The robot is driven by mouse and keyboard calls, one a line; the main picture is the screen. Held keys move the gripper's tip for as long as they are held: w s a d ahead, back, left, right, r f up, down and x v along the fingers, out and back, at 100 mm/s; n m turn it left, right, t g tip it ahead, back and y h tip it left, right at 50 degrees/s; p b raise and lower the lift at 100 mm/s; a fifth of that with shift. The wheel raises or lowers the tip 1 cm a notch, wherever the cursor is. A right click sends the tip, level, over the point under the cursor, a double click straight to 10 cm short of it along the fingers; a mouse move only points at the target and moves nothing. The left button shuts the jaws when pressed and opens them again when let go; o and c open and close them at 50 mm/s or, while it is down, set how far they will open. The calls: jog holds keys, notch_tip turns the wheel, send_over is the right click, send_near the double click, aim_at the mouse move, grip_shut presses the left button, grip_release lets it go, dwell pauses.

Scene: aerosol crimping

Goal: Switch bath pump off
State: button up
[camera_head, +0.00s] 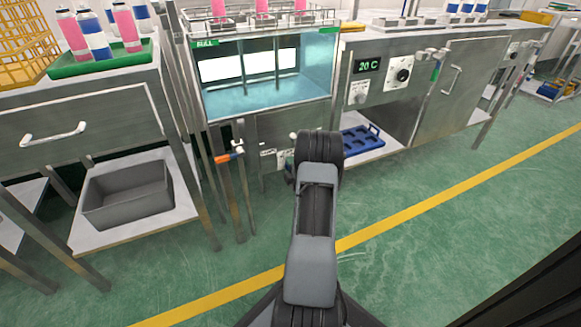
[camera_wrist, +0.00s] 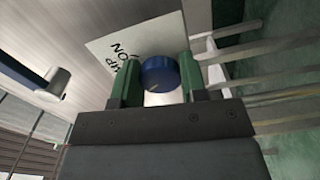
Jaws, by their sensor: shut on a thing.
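In the wrist view a round blue knob (camera_wrist: 160,75) with a pale pointer line sits on the metal panel. My gripper (camera_wrist: 159,72) has its two green fingers closed on either side of this knob. A white label (camera_wrist: 117,50) with partly readable black lettering is behind it, partly covered by the fingers. In the head view the water bath (camera_head: 265,85) has a clear front with blue water and a green "FULL" tag. My arm hides the gripper and the knob there.
An orange-handled valve (camera_head: 229,157) on pipes is left of my arm. A blue tray (camera_head: 361,140) lies on the low shelf to the right. A panel reads "20 C" (camera_head: 368,66). A grey bin (camera_head: 128,193) sits under the left bench. The green floor in front is clear.

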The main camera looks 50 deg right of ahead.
jog(key=o, duration=0.9)
jog(key=p+v, duration=0.4)
jog(key=v, duration=1)
jog(key=shift+w+f, duration=0.1)
